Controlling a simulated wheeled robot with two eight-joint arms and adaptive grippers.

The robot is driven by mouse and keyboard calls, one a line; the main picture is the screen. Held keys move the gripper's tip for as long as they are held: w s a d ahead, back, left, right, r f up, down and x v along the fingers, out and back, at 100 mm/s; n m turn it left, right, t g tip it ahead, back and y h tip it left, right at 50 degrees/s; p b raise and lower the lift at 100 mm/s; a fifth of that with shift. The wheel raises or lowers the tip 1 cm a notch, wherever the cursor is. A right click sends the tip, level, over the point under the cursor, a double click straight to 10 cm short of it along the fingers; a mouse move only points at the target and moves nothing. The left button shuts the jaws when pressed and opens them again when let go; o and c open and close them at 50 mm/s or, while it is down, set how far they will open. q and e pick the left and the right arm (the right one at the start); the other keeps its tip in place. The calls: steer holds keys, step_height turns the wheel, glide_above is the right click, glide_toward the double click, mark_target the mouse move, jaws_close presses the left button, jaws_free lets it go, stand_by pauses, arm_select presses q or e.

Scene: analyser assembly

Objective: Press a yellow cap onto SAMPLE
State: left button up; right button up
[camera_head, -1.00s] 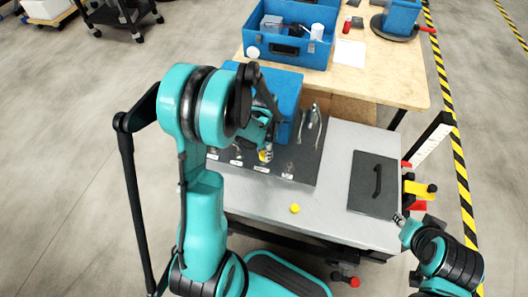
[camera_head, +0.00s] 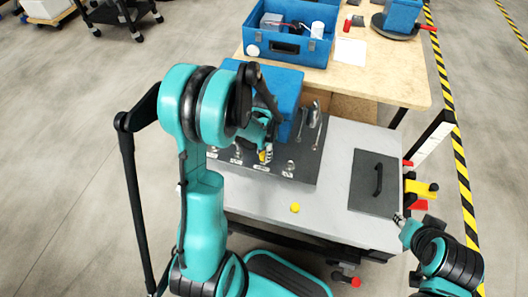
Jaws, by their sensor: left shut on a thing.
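My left gripper (camera_head: 266,150) is over the dark rack (camera_head: 309,167) on the grey table, shut on a yellow cap (camera_head: 263,156). The cap is small and partly hidden by the fingers. It is just above or at a vessel in the rack's front row; I cannot tell whether they touch. The white labels (camera_head: 261,168) along the rack's front are too small to read, so I cannot tell which vessel is SAMPLE. Another yellow cap (camera_head: 295,208) lies on the bare table in front. My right gripper (camera_head: 399,219) is at the table's right edge; its jaws are too small to judge.
A blue box (camera_head: 279,86) stands behind the rack, close to my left arm. Metal tools (camera_head: 314,115) lie at the rack's right. A dark plate with a handle (camera_head: 375,183) lies on the table's right. The table (camera_head: 330,220) is clear around the loose cap.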

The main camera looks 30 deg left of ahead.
arm_select(q)
steer(key=shift+f+b, duration=0.3)
steer(key=shift+f, duration=0.1)
steer(key=o, duration=0.8)
step_height(320, 180, up, 12)
steer(key=s+d+r+n+t, duration=0.4)
steer(key=s+d+r+t, duration=0.2)
steer(key=s+d, duration=0.4)
steer(key=shift+s+d+r+n+t, duration=0.3)
steer(key=shift+s+r+n+t, duration=0.1)
steer(key=shift+s+t, duration=0.2)
